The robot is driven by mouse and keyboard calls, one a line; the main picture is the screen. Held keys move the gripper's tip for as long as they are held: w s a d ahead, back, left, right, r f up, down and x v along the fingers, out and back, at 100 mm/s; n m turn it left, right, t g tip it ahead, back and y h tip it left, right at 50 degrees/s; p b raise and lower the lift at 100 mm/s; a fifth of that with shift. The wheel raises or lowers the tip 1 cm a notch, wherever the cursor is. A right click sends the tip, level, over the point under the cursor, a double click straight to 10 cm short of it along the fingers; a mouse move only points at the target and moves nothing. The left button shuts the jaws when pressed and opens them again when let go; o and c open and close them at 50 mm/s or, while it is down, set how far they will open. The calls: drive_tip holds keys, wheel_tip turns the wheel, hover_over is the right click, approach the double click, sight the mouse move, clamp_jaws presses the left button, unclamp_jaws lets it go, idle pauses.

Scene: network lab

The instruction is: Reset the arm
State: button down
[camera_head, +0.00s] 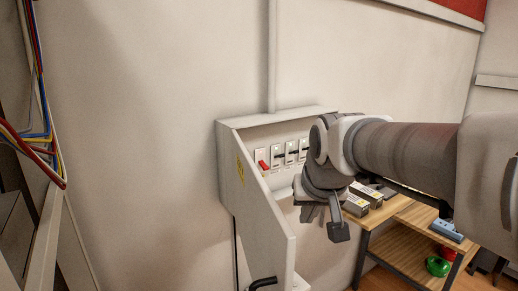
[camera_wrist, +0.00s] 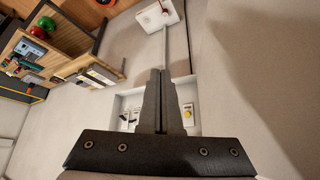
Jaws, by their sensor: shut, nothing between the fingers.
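My arm (camera_head: 405,153) reaches in from the right in the head view, bent in front of the right part of an open wall box. My gripper (camera_wrist: 162,74) is shut and empty in the wrist view, its two dark fingers pressed together. In the head view the gripper hangs below the wrist, partly hidden, beside the box's opening. It appears apart from the switches.
The white box (camera_head: 227,150) has its door (camera_head: 262,205) swung open toward me. Inside are a red switch (camera_head: 264,165) and several dark-levered switches (camera_head: 291,151). A wooden shelf table (camera_head: 402,238) stands at right. Coloured cables (camera_head: 42,135) hang at left.

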drive_tip(key=s+d+f, duration=0.2)
drive_tip(key=s, duration=0.6)
drive_tip(key=s+d+f, duration=0.2)
drive_tip(key=s+f, duration=0.1)
drive_tip(key=s, duration=0.6)
drive_tip(key=shift+s+d+f+g, duration=0.15)
drive_tip(key=shift+d+f+g, duration=0.05)
drive_tip(key=shift+d+g, duration=0.2)
